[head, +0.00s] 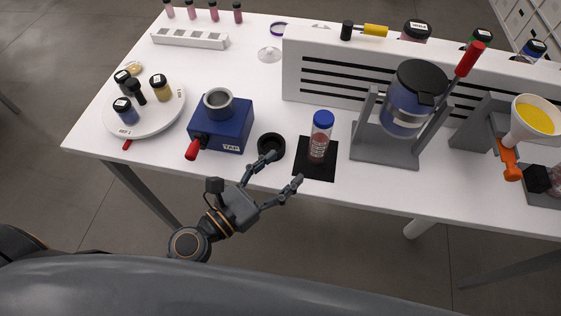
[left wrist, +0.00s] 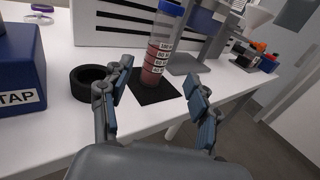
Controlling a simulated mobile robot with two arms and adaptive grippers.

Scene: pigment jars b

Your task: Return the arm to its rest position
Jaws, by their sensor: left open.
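My left gripper (head: 285,172) is open and empty at the front edge of the white table (head: 270,188). In the left wrist view its two fingers (left wrist: 160,92) stand wide apart, with nothing between them. A clear tube with a blue cap and reddish contents (head: 318,143) stands upright on a black mat (head: 316,172), just beyond the fingers. The tube also shows in the left wrist view (left wrist: 158,50). A black ring (head: 271,147) lies on the table left of the tube, close to one finger. My right gripper is not in view.
A blue TAP box (head: 232,133) with a metal cup (head: 218,103) stands left. A round white turntable (head: 160,122) holds several jars. A press with a red handle (head: 405,100), a funnel with yellow powder (head: 533,120) and a slotted white rack (head: 300,60) stand right and behind.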

